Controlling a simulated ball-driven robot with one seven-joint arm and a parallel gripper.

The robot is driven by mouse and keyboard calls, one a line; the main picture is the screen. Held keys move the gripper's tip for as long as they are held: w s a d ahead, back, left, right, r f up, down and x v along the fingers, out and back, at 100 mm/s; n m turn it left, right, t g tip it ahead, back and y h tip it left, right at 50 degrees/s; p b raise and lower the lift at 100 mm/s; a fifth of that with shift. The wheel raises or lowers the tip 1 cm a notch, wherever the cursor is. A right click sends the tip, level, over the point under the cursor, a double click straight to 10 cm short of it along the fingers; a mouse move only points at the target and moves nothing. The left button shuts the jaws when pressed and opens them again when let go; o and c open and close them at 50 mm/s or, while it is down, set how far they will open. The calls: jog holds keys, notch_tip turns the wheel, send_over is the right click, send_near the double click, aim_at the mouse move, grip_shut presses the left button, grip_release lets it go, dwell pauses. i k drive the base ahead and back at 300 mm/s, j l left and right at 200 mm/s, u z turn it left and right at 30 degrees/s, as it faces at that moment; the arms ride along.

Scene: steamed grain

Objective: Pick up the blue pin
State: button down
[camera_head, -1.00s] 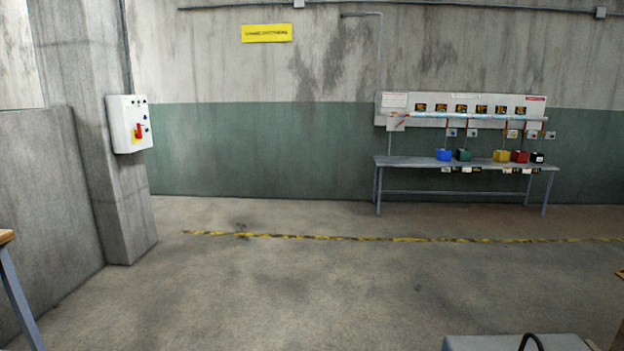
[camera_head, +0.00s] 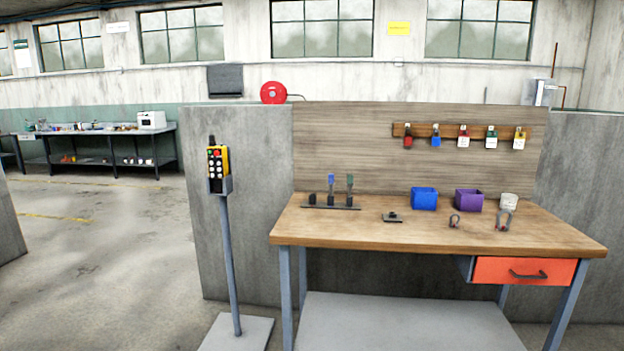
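A small dark rack (camera_head: 345,208) stands on the wooden workbench (camera_head: 410,239), towards its back left. An upright pin with a blue top (camera_head: 331,181) is in the rack, its lower part dark. A similar pin with a green top (camera_head: 350,183) stands to its right, and a short black piece (camera_head: 312,198) is to its left. My gripper is not in view.
A blue bin (camera_head: 424,199), a purple bin (camera_head: 468,200) and a white cup (camera_head: 508,202) stand at the back right. Shackles and a small dark block (camera_head: 392,217) lie forward. A control post (camera_head: 228,240) stands left of the bench. The left floor is open.

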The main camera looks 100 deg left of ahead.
aim_at(330, 176)
jog(key=u, duration=2.75)
jog(key=i, duration=0.2)
